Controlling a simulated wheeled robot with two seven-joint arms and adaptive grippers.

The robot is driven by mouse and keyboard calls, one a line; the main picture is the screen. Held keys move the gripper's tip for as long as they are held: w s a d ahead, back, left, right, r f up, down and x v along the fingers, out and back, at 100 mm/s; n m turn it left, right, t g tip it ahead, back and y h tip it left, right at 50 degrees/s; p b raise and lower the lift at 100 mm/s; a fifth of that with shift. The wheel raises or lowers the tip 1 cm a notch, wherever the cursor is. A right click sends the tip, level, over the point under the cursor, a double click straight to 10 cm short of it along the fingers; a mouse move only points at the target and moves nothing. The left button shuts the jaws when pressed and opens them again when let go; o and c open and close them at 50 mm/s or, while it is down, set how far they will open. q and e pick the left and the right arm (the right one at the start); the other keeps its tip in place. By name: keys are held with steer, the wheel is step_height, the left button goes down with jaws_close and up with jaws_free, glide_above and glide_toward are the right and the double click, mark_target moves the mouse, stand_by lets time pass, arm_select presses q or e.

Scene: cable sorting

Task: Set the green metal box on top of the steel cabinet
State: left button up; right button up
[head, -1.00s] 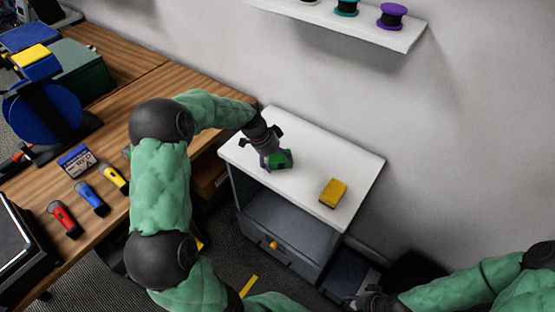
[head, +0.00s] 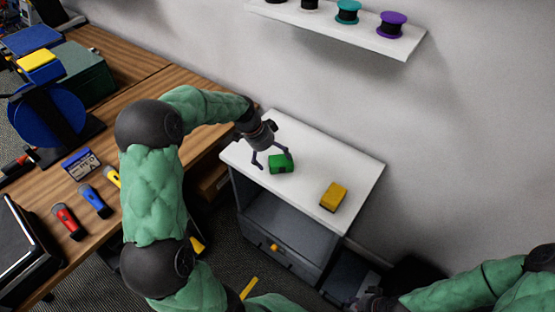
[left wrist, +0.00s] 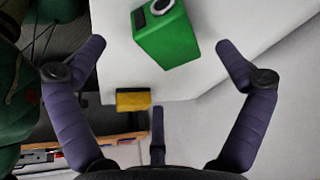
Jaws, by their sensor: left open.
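The green metal box (head: 281,163) sits on the white top of the steel cabinet (head: 312,181), toward its left part. My left gripper (head: 272,160) is open just above and beside the box, with its fingers spread and nothing held. In the left wrist view the green box (left wrist: 168,36) lies beyond the open fingers of my left gripper (left wrist: 160,62), apart from them. My right gripper (head: 372,298) is at the bottom, dark and partly cut off; its jaws cannot be made out.
A yellow box (head: 333,195) sits on the cabinet top, right of the green box. A wall shelf (head: 370,34) with several spools hangs above. A wooden desk (head: 140,84) stands left, with a blue spool (head: 50,116) and tools.

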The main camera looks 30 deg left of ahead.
arm_select(q)
steer(key=p+v, duration=0.1)
steer(key=v, duration=0.5)
steer(key=shift+r, duration=0.35)
steer(key=shift+s+a, duration=0.1)
